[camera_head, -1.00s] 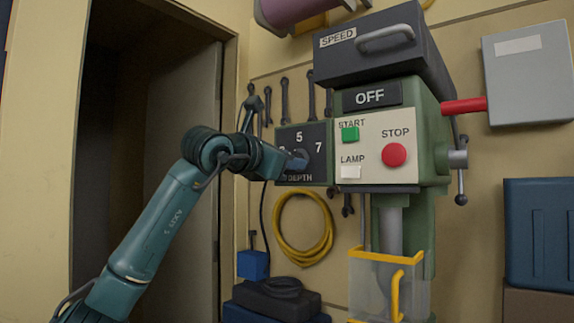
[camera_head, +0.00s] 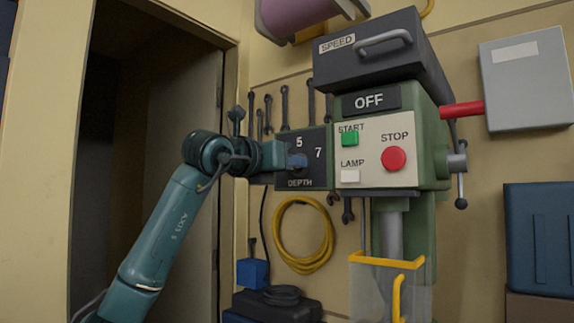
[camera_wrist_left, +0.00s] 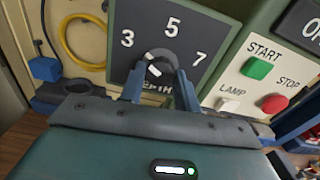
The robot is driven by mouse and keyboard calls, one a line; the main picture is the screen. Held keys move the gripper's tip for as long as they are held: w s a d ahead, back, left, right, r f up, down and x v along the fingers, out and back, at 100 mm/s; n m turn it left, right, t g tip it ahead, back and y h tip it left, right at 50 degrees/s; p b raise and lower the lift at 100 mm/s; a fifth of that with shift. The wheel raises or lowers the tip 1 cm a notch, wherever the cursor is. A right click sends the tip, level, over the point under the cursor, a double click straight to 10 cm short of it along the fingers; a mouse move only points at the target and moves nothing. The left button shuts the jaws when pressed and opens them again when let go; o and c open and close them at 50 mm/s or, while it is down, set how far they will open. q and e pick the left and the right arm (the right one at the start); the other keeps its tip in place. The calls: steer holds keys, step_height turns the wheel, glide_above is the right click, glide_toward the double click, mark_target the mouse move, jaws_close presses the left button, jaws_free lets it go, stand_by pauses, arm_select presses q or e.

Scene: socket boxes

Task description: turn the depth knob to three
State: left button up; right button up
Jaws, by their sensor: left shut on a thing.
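The depth panel (camera_head: 316,150) is a dark plate marked 3, 5 and 7 on the green machine's left. Its 3 is hidden by my arm in the head view but shows in the left wrist view. The grey round depth knob (camera_wrist_left: 161,57) sits below the 5. A white mark on it lies on its lower left in the wrist view. My left gripper (camera_wrist_left: 160,72) is shut on the knob, one blue finger at each side. In the head view, my left gripper (camera_head: 288,160) reaches the panel from the left. My right gripper is not in view.
Right of the panel are the green START button (camera_head: 349,138), white LAMP button (camera_head: 350,176) and red STOP button (camera_head: 393,158). A yellow hose coil (camera_head: 304,268) hangs below. An open doorway (camera_head: 125,130) is at left.

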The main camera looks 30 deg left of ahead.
arm_select(q)
steer(key=o, duration=1)
steer(key=s+b, duration=0.1)
steer(key=s, duration=0.3)
steer(key=s+b, duration=0.1)
steer(key=s, duration=0.3)
steer(key=s+a+b, duration=0.1)
steer(key=s, duration=0.4)
steer(key=shift+s, duration=0.1)
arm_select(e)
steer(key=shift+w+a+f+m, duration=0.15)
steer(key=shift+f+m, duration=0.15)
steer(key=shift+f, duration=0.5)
